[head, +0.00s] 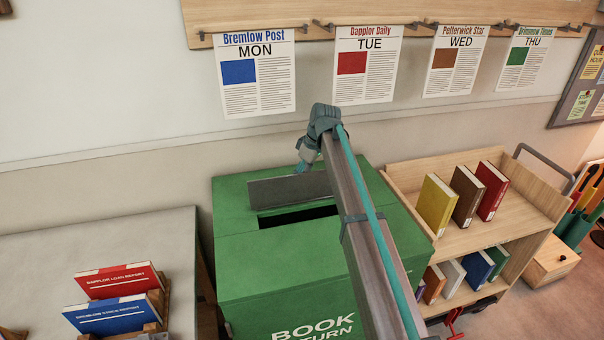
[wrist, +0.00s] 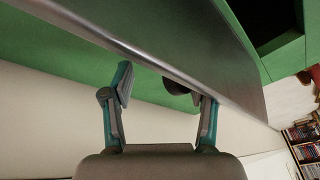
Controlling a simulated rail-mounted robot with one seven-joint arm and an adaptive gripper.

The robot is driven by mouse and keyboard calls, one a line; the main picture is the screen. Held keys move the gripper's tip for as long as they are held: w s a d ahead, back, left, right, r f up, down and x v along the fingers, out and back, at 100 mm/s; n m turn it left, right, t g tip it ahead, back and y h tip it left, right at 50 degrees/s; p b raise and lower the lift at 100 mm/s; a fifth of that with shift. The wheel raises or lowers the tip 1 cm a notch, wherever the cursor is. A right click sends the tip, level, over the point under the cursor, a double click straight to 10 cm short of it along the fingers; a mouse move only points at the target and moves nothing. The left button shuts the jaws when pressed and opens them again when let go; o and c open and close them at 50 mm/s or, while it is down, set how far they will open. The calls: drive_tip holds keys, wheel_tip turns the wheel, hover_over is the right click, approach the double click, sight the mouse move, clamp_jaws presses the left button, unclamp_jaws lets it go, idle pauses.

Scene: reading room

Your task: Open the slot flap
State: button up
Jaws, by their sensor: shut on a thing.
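The green book return bin (head: 240,262) stands in the middle of the head view, with a dark open slot (head: 297,216) in its top. The grey slot flap (head: 283,191) is tilted up along the far side of the slot. My gripper (head: 303,167) is at the flap's upper edge, right of its middle. In the wrist view, the flap (wrist: 190,62) crosses in front of my fingers (wrist: 168,85), with a dark rounded knob (wrist: 177,87) between them. My gripper is shut on the flap at this knob; the exact contact is partly hidden.
A wooden book cart (head: 470,238) stands close to the bin's right. A grey table (head: 100,235) with red and blue volumes is at left. Newspapers (head: 255,72) hang on the wall behind. My arm crosses over the bin's right side.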

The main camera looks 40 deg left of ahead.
drive_tip(key=shift+w+r, duration=0.15)
drive_tip(key=v, duration=1.1)
drive_tip(key=shift+r, duration=0.35)
drive_tip(key=shift+d, duration=0.1)
